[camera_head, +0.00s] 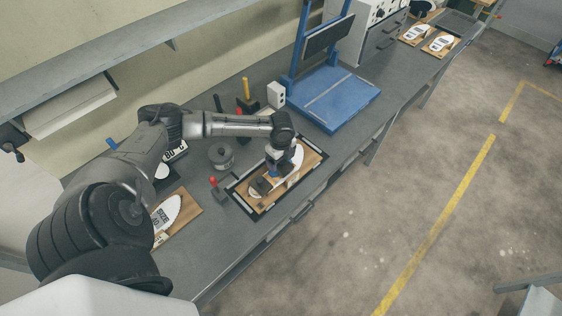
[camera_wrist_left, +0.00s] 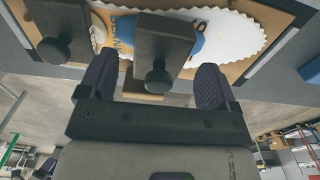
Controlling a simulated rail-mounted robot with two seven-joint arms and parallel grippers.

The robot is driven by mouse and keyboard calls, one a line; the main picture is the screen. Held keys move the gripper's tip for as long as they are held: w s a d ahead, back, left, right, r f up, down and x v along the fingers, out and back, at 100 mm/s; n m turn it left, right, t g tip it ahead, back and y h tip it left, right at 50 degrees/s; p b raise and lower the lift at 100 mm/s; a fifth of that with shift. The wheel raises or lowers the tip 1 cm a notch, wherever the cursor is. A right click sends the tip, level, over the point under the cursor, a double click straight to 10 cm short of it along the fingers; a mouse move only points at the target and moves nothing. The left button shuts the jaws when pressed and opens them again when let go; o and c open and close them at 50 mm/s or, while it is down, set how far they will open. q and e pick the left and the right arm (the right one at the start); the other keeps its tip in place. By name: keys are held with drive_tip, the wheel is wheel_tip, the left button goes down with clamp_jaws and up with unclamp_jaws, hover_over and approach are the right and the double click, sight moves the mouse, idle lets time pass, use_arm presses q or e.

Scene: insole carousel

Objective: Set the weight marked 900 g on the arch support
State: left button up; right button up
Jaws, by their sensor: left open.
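My left gripper (camera_head: 273,172) is open over a framed wooden board (camera_head: 312,161) with a white insole (camera_head: 297,158) on it. In the left wrist view a dark block-shaped weight with a round knob (camera_wrist_left: 163,42) is between or just beyond the open fingers (camera_wrist_left: 150,90); I cannot tell whether they touch it. A second dark knobbed weight (camera_wrist_left: 60,20) is to its left. The insole also shows there (camera_wrist_left: 235,38), with a scalloped edge, blue lettering and a yellow patch partly behind the weight. No gram marking is readable. The arch support cannot be told apart. My right gripper is out of view.
A blue stand (camera_head: 335,100) with an upright frame is beyond the board. A grey round object (camera_head: 221,156) and a red-knobbed tool (camera_head: 213,181) are left of it. Another insole board (camera_head: 181,208) lies nearer. The bench edge borders open floor at right.

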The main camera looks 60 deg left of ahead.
use_arm(q)
wheel_tip(320, 180, up, 10)
drive_tip(key=shift+f, duration=0.25)
drive_tip(key=shift+d, duration=0.2)
drive_tip(key=s+d+f+n+h, duration=0.1)
drive_tip(key=s+d+f, duration=0.2)
drive_tip(key=d, duration=0.4)
drive_tip(key=s+d+f+t, duration=0.1)
drive_tip(key=s+d+f, duration=0.15)
drive_tip(key=d, duration=0.45)
drive_tip(key=s+d+f+n+h, duration=0.1)
drive_tip(key=s+d+f, duration=0.1)
drive_tip(key=d+f, duration=0.35)
drive_tip(key=s+d+r+n+t+y, duration=0.1)
drive_tip(key=s+d+r+n, duration=0.1)
drive_tip(key=s+n, duration=0.3)
drive_tip(key=s+d+r+n+t, duration=0.1)
drive_tip(key=s+d+r+n, duration=0.1)
drive_tip(key=s+d+n, duration=0.3)
drive_tip(key=shift+s+r+n+t+y, duration=0.3)
drive_tip(key=shift+s+r+n+y, duration=0.15)
drive_tip(key=shift+s, duration=0.95)
drive_tip(key=shift+d, duration=0.1)
